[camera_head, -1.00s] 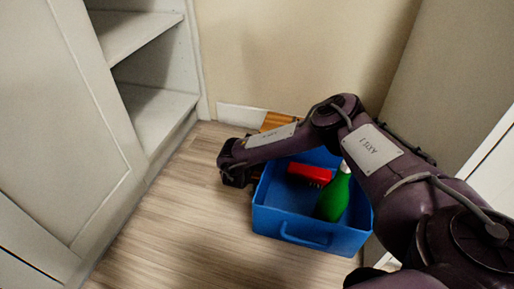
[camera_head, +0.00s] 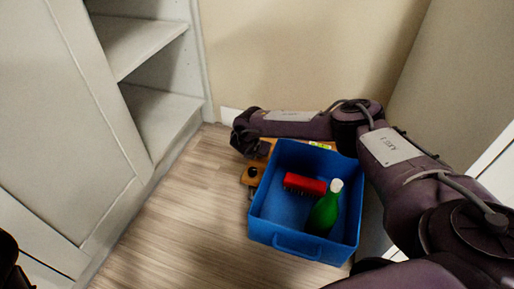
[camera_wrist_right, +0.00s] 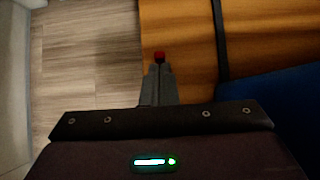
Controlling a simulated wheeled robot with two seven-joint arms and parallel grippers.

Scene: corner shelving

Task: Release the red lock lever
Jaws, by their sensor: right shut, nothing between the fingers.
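A small red piece (camera_wrist_right: 160,57), which looks like the lock lever, shows in the right wrist view at the left edge of an orange-brown wooden surface (camera_wrist_right: 182,30). My right gripper (camera_wrist_right: 159,70) is shut and empty. Its fingertips appear right at the red piece; I cannot tell whether they touch it. In the head view my right gripper (camera_head: 248,143) is over the wooden piece (camera_head: 258,162) behind and left of the blue bin; the red lever is not visible there. My left gripper is not in view; only a dark shape shows at the lower left edge.
A blue bin (camera_head: 303,246) on the floor holds a red brush (camera_head: 305,184) and a green bottle (camera_head: 325,208). A white cabinet with open shelves (camera_head: 150,45) is at left. Walls close the back and right. The wooden floor (camera_head: 185,215) between is clear.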

